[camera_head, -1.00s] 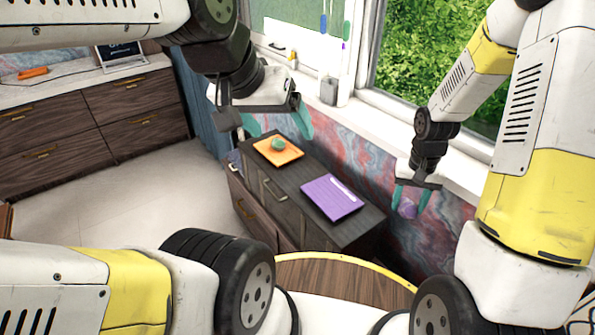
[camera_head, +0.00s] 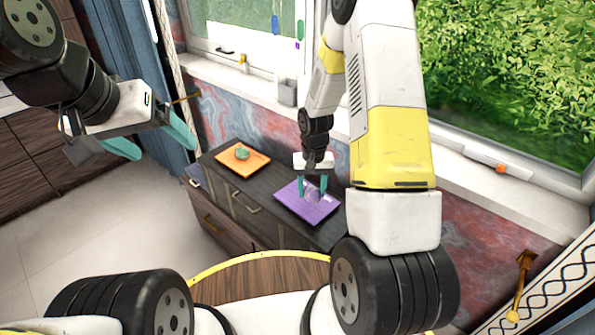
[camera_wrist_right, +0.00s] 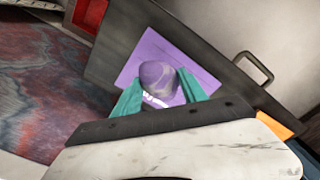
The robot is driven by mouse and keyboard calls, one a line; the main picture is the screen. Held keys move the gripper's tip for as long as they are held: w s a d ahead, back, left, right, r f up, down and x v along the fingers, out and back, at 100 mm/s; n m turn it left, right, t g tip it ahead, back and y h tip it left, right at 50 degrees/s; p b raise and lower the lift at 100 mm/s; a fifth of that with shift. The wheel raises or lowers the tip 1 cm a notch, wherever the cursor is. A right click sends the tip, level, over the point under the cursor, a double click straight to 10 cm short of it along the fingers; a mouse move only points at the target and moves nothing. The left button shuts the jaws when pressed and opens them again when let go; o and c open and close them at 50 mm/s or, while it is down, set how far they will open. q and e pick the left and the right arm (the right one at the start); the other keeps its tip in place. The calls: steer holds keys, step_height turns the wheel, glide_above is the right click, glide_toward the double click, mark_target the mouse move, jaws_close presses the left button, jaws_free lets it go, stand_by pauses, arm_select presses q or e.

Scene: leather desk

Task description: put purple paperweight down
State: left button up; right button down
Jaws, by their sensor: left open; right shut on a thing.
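The purple paperweight (camera_head: 312,193) is between the teal fingers of my right gripper (camera_head: 312,188), which is shut on it. It also shows in the right wrist view (camera_wrist_right: 158,77) as a rounded, mottled purple lump. It is over the purple tray (camera_head: 293,203) on the dark cabinet; I cannot tell whether it touches the tray. The purple tray lies behind it in the right wrist view (camera_wrist_right: 150,52). My left gripper (camera_head: 155,143) is open and empty, in the air left of the cabinet.
An orange tray (camera_head: 262,165) with a green lump (camera_head: 242,152) lies at the left on the same dark cabinet (camera_head: 262,188). A window sill (camera_head: 265,88) with a grey cup (camera_head: 287,92) runs behind. Bare floor is at the left.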

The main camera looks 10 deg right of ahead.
steer(key=w, duration=0.4)
steer(key=shift+w+a+f, duration=0.1)
steer(key=shift+a+f, duration=0.05)
steer(key=shift+f, duration=0.05)
steer(key=shift+w+f, duration=0.1)
steer(key=shift+f, duration=1.65)
steer(key=c, duration=0.6)
jaws_free()
steer(key=shift+f, duration=0.15)
steer(key=shift+c, duration=0.2)
step_height(320, 180, up, 12)
step_height(320, 180, up, 24)
steer(key=r+n+t+y, duration=0.1)
steer(key=t, duration=0.4)
glide_above(308, 189)
steer(key=s, duration=1.3)
steer(key=s+a+r+n+t+y, duration=0.1)
steer(key=s, duration=0.6)
steer(key=shift+s+a+r, duration=0.25)
steer(key=shift+s+r, duration=0.05)
steer(key=shift+r, duration=0.1)
